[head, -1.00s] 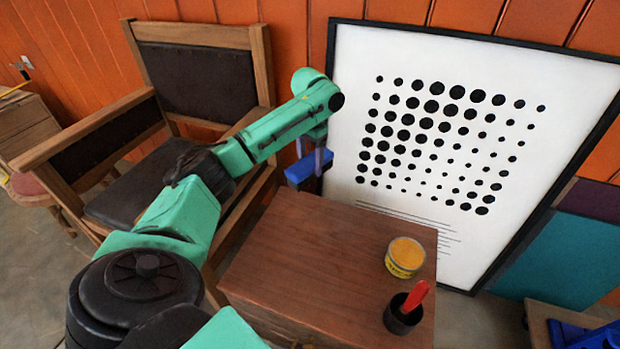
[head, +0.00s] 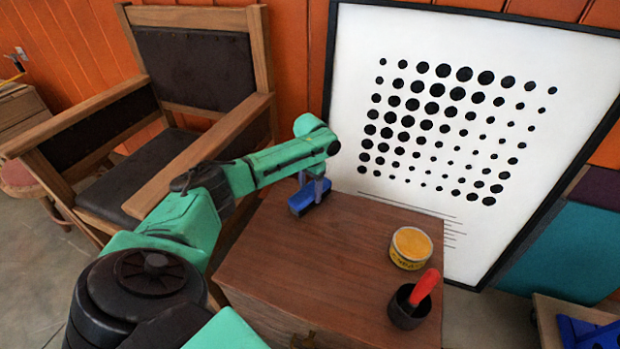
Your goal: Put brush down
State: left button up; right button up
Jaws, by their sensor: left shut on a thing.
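My left gripper (head: 311,190) is at the back left part of the wooden cabinet top (head: 300,255). Its fingers point down, and it is shut on a blue block-like thing with a dark front face, which I take to be the brush (head: 306,198). Its bristles are not clear. The brush is low at the wood, but I cannot tell whether it touches. My right gripper is not in view.
A yellow-topped tin (head: 411,246) and a black cup (head: 406,310) with a red handle (head: 424,288) stand on the cabinet's right side. A framed dot poster (head: 450,205) leans behind. An armchair (head: 195,60) stands left. The cabinet's middle is clear.

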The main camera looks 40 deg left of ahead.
pick_arm(q)
jog(key=o, duration=1.3)
jog(key=shift+f, duration=0.1)
